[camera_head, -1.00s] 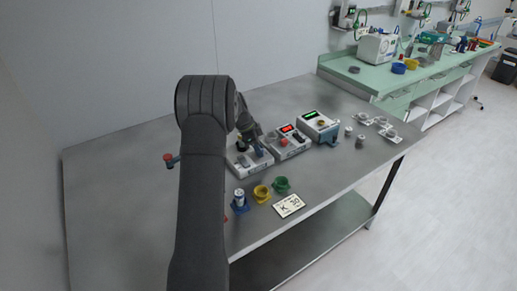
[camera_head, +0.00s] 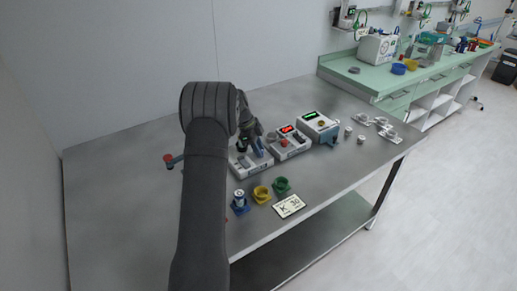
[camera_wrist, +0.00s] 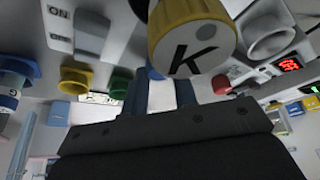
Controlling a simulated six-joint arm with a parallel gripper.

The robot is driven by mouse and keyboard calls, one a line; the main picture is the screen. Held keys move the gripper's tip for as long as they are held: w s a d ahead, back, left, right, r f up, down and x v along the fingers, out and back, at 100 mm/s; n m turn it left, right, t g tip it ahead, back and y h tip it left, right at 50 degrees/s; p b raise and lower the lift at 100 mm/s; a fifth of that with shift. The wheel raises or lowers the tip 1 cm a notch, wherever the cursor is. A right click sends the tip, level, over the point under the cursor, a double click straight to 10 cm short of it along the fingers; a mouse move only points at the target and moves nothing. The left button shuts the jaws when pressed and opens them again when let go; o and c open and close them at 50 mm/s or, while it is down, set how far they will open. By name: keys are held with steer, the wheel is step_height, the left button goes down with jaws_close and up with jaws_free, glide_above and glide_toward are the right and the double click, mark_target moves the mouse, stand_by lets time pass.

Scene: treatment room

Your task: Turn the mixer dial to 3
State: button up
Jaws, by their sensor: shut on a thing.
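The white mixer (camera_head: 257,170) stands on the metal table below my gripper; its ON/OFF switch panel (camera_wrist: 75,28) shows at upper left in the wrist view. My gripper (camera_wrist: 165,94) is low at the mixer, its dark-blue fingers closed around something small. I take this to be the mixer dial, but the jaws mostly hide it, and its setting cannot be read. A yellow vial marked K (camera_wrist: 192,40) looms large just beyond the fingers in the wrist view; how it is supported is not clear.
A device with a red display (camera_head: 290,146) and one with a green display (camera_head: 318,127) stand to the right. A blue-marked vial (camera_head: 239,196), a yellow cup (camera_head: 261,193), a green cup (camera_head: 282,185) and a K 30 card (camera_head: 290,206) lie in front.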

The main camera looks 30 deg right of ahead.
steer(key=o, duration=1)
steer(key=v, duration=1.7)
steer(key=shift+r, duration=0.15)
steer(key=shift+a, duration=0.1)
steer(key=x, duration=1.7)
steer(key=shift+f, duration=0.2)
